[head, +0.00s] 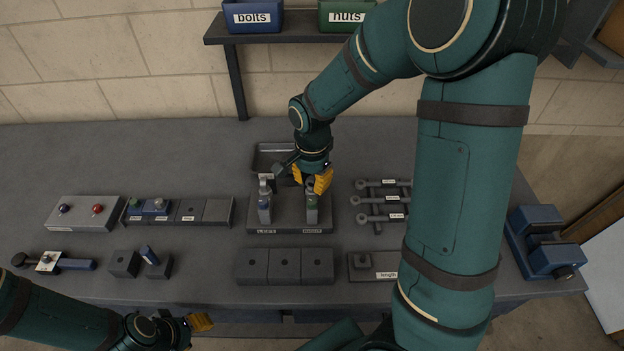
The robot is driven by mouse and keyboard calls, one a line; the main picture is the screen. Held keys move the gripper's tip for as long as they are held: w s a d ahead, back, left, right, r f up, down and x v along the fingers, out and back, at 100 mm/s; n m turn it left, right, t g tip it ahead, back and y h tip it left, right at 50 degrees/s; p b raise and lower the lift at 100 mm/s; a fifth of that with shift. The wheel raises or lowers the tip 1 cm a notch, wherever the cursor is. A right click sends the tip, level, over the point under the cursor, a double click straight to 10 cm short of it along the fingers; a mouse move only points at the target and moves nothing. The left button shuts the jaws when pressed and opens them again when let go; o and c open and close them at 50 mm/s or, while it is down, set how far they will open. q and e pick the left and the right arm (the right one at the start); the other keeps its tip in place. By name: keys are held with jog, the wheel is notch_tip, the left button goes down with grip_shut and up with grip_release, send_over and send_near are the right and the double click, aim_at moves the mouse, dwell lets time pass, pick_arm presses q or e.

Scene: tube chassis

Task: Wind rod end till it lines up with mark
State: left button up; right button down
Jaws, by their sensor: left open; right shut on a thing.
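A dark fixture base (290,228) stands mid-bench with two small upright posts. The left upright (265,207) carries a light metal piece at its top, apparently a rod end (266,181). The right upright (312,212) has a green spot. My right gripper (311,184), with yellow finger pads, comes down over the top of the right upright and is shut on the rod end there, which its fingers mostly hide. The alignment mark is too small to make out. My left gripper (196,328) is open and empty at the bench's front edge, lower left.
Labelled rods on a rack (382,201) lie right of the fixture, a length gauge block (372,268) in front of them. A blue vise (543,243) is far right. Dark blocks (284,266) lie in front, a button box (84,213) far left. My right arm covers much of the right.

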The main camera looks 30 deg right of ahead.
jog(key=shift+s+f, duration=0.1)
jog(key=shift+s, duration=0.05)
jog(key=n, duration=0.5)
jog(key=n, duration=0.5)
jog(key=shift+p, duration=0.4)
jog(key=shift+n, duration=0.3)
jog(key=n+p, duration=0.1)
jog(key=n, duration=0.4)
